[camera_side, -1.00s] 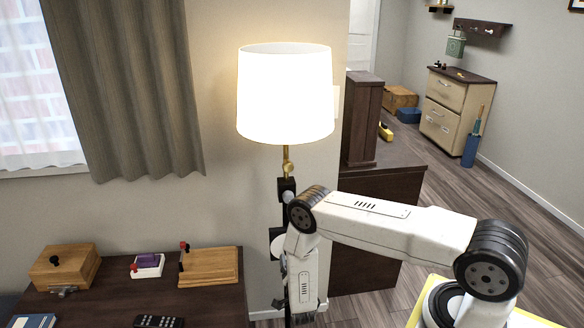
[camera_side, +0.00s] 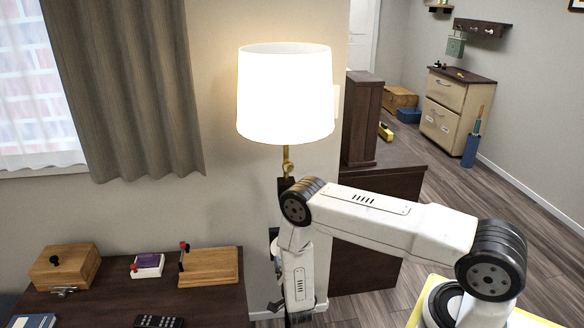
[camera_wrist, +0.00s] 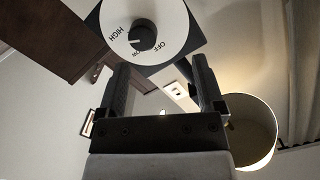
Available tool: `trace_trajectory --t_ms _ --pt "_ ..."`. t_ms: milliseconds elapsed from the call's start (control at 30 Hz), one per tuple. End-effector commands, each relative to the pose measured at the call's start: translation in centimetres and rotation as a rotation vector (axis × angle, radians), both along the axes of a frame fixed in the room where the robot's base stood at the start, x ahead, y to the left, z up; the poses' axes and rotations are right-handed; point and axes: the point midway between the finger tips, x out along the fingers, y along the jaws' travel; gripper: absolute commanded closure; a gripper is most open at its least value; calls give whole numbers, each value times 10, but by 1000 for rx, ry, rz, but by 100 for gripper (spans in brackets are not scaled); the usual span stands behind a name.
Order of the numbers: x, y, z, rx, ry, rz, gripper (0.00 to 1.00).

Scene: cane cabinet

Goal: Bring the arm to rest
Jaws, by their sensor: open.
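My gripper (camera_wrist: 161,64) is open and empty in the wrist view, its two dark fingers spread apart. Beyond the fingertips is a white round dial (camera_wrist: 172,20) on a dark square plate, marked HIGH, LOW and OFF. A black knob (camera_wrist: 143,38) sits at its centre, apart from the fingers. In the side view my arm is bent, with its forearm hanging down in front of the lamp stand. The gripper is mostly hidden there behind and below the forearm. The lamp (camera_side: 286,95) is lit; its shade (camera_wrist: 252,130) also shows at the right of the wrist view.
A dark cabinet (camera_side: 365,265) stands behind my arm. A wall socket (camera_wrist: 179,92) shows between the fingers. Floor is open at the right.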

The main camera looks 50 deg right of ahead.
Motion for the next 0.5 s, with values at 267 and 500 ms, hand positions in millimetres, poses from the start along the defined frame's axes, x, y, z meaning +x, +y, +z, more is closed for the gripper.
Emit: trace_trajectory --t_ms 267,500 --pt "35 16 37 101 142 102 14" --pt "51 36 72 169 288 219 14"
